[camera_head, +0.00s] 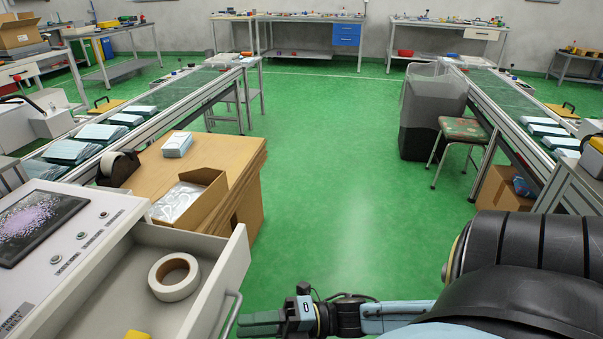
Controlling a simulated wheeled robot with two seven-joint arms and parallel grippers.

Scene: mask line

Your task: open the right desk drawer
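A white desk drawer (238,262) at the lower left is pulled out from under the desk top. Its inside is open to view, with a roll of white tape (162,291) and part of a yellow thing (137,335) in it. The drawer's metal handle (229,318) is on its right-facing front. My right gripper (250,324) is at the bottom edge, just right of the handle, its teal fingers pointing left towards it. The fingers lie close together, and I cannot tell whether they are apart. No contact with the handle is clear. My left gripper is out of view.
The desk top (95,235) with a dark screen (36,228) and buttons is at the left. Cardboard boxes (235,195) stand behind the drawer. Conveyors (200,90) run along both sides. A stool (462,130) and grey bin (432,115) stand right. The green floor (330,190) between is clear.

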